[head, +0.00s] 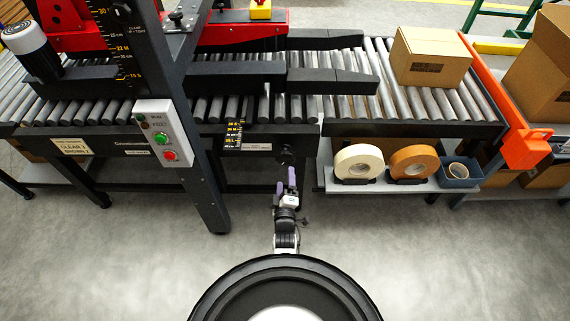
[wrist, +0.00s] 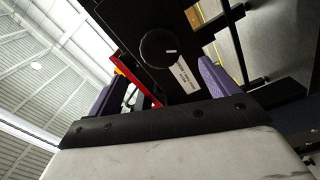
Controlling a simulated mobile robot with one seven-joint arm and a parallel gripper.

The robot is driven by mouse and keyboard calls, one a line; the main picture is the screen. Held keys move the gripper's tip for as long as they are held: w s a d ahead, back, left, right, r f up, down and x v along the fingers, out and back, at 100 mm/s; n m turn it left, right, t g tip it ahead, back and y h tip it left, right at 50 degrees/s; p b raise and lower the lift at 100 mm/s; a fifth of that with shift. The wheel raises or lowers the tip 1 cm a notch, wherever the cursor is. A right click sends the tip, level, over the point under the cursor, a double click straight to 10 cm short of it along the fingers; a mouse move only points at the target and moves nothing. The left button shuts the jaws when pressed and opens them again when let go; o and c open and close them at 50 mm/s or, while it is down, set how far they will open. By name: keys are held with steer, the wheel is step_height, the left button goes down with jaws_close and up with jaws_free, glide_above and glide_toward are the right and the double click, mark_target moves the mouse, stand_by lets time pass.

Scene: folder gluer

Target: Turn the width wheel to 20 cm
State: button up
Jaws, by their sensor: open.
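The width wheel is a small black round knob (wrist: 158,48) with a white mark on its face. In the wrist view it is ahead of my gripper (wrist: 160,88), between the lines of the two purple fingers. In the head view the wheel (head: 286,152) is a dark shape on the front of the conveyor frame, just beyond the fingertips. My gripper (head: 286,180) is open and empty; I cannot tell whether it touches the wheel. A black scale with yellow marks (head: 233,135) is left of the wheel; its reading is too small to tell.
A white label (wrist: 186,78) is beside the wheel. A control box with green and red buttons (head: 164,140) is on the dark post at left. Tape rolls (head: 359,163) sit on a shelf at right. A carton (head: 431,56) rests on the rollers. The floor in front is clear.

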steer(key=s, duration=0.3)
steer(key=shift+s, duration=0.25)
